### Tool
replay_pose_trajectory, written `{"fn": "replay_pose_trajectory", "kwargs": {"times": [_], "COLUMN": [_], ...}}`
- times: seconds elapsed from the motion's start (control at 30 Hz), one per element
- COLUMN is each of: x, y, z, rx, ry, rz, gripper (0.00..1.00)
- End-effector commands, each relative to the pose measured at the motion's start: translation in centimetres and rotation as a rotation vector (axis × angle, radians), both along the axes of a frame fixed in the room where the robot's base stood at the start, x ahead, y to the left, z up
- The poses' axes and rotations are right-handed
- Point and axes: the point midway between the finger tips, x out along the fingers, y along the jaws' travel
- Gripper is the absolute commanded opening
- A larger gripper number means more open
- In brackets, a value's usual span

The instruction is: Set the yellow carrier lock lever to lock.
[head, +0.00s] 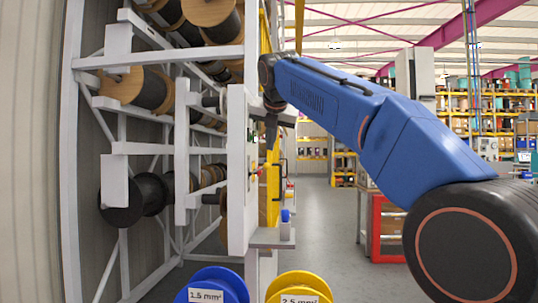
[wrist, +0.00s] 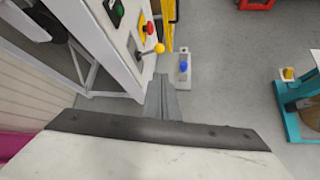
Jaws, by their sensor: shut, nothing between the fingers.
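The lock lever shows in the wrist view as a short rod with a yellow ball knob (wrist: 160,48). It sticks out to the right from the white control panel (wrist: 128,50). My gripper (wrist: 161,80) is shut and empty, its narrow grey fingers just below the knob in the picture; I cannot tell whether they touch it. In the head view my gripper (head: 271,132) hangs down from the blue arm, close to the edge of the white panel (head: 239,190). There the lever is too small to make out surely. The lever's lock markings are not readable.
A red knob (wrist: 149,28) on a yellow plate and a green button (wrist: 119,8) sit close by on the panel. A small blue-topped item (head: 286,216) stands on a ledge below. A reel rack (head: 150,145) fills the left; the aisle floor (head: 325,215) is clear.

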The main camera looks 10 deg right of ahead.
Motion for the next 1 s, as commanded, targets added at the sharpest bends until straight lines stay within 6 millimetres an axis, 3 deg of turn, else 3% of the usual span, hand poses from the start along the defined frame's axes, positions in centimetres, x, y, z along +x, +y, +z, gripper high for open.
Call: {"fn": "replay_pose_trajectory", "kwargs": {"times": [0.33, 1.0], "x": [-3.2, -3.7], "y": [0.4, 0.2], "z": [2.6, 2.6], "rx": [0.0, 0.008], "ry": [0.001, 0.004], "rz": [0.001, -0.007], "gripper": [0.0, 0.0]}}
